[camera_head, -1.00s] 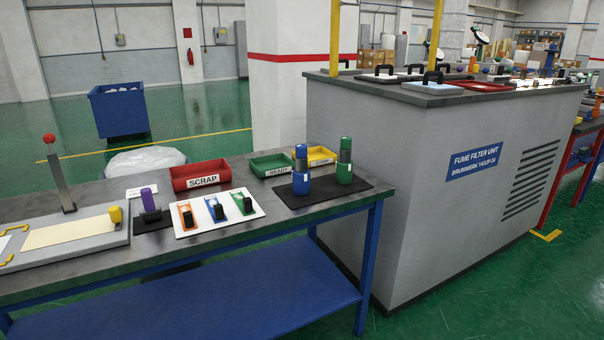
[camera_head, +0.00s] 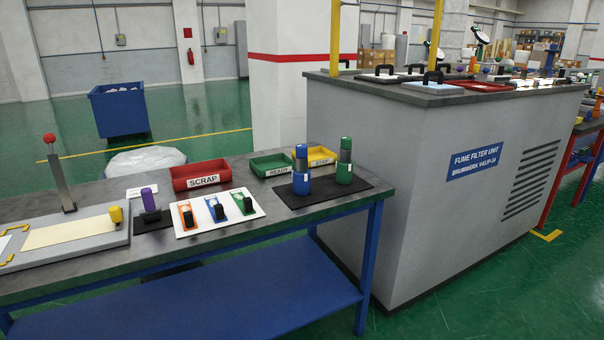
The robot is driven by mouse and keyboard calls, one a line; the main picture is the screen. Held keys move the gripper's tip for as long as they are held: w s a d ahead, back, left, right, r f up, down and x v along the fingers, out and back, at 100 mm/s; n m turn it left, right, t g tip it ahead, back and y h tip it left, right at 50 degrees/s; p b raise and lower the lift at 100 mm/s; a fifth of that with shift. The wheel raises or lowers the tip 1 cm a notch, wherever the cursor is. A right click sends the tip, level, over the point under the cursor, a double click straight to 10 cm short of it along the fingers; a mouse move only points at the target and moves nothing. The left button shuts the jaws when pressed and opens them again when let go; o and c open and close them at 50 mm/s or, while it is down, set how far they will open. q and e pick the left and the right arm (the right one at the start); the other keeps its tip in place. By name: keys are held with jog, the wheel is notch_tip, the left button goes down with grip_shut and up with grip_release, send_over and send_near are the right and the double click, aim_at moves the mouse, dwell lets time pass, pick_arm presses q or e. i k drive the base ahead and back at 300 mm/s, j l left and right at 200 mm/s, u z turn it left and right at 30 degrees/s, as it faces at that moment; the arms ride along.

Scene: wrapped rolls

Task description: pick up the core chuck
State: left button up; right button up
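No part carries a label naming it the core chuck, and I cannot tell for certain which one it is. A purple-topped part (camera_head: 149,200) with a black base stands upright on a small dark mat. Neither gripper is in view, and nothing touches these parts.
The dark bench (camera_head: 90,283) also bears a red SCRAP bin (camera_head: 201,181), a green READY bin (camera_head: 271,170), a yellow bin (camera_head: 320,157), a white board (camera_head: 240,216) with several coloured holders, and a red-knobbed lever (camera_head: 61,180). A grey filter unit (camera_head: 400,170) stands right.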

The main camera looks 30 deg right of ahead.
aim_at(301, 175)
jog(key=i+l, duration=0.3)
jog(key=l, duration=0.15)
jog(key=i+l, duration=0.3)
jog(key=l, duration=0.2)
jog(key=i+l, duration=0.3)
jog(key=l, duration=0.15)
jog(key=i+l, duration=0.3)
jog(key=l, duration=0.2)
jog(key=i+l, duration=0.3)
jog(key=l, duration=0.15)
jog(key=k+j, duration=0.15)
jog(key=k, duration=0.35)
jog(key=i+l, duration=0.15)
jog(key=i, duration=0.35)
